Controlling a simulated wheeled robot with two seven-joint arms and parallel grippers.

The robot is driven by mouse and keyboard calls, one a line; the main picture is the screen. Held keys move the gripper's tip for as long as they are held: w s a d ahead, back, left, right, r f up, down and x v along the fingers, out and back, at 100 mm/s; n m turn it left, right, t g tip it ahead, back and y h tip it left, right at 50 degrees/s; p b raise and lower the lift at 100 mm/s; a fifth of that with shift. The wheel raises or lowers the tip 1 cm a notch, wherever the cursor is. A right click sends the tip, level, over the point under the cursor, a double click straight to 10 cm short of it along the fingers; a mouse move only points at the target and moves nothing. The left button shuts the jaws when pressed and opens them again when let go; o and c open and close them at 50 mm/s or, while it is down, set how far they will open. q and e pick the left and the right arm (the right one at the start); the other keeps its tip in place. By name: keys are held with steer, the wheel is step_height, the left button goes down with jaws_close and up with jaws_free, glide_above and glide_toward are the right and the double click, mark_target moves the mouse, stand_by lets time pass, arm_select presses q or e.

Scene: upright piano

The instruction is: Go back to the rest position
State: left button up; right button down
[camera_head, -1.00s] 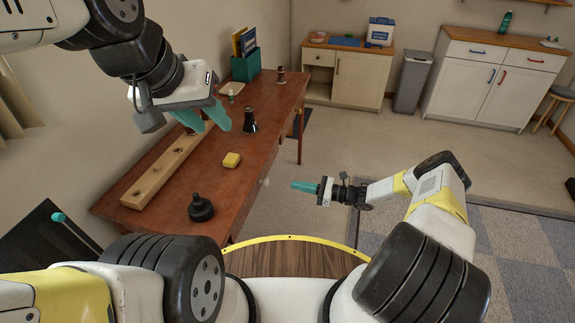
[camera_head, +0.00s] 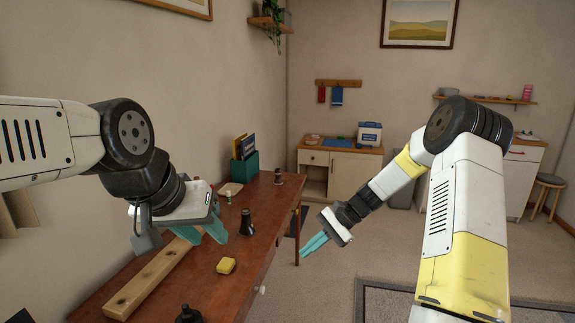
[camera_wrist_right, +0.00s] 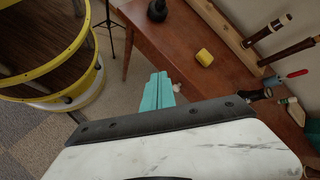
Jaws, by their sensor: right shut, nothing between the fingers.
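My left gripper (camera_head: 220,231) hangs over the wooden table (camera_head: 235,292) at the left, above the holed wooden rail (camera_head: 145,285). Its teal fingers are spread apart, with nothing seen between them. My right gripper (camera_head: 313,244) is shut and empty. It is in the air to the right of the table, pointing down and left. In the right wrist view its teal fingers (camera_wrist_right: 157,91) lie together, beside the table edge.
On the table are a yellow sponge (camera_head: 226,265), a black knob-like piece (camera_head: 188,314), a dark cone-shaped piece (camera_head: 247,222) and a green file box (camera_head: 245,168). Cabinets (camera_head: 340,170) stand at the back.

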steer(key=s+d+r+n+t+h, duration=0.25)
steer(key=s+r, duration=0.35)
steer(key=r, duration=0.3)
steer(key=s+d+r+n+t+h, duration=0.1)
steer(key=s+r+n+h, duration=0.2)
steer(key=s+r, duration=0.4)
steer(key=s+d+r+n+t+h, duration=0.1)
steer(key=s+d+r+t, duration=0.1)
steer(key=s, duration=0.4)
steer(key=s+d+r+n+t, duration=0.2)
steer(key=s+r, duration=0.3)
steer(key=s, duration=0.1)
steer(key=shift+d+h, duration=0.25)
steer(key=shift+h, duration=0.1)
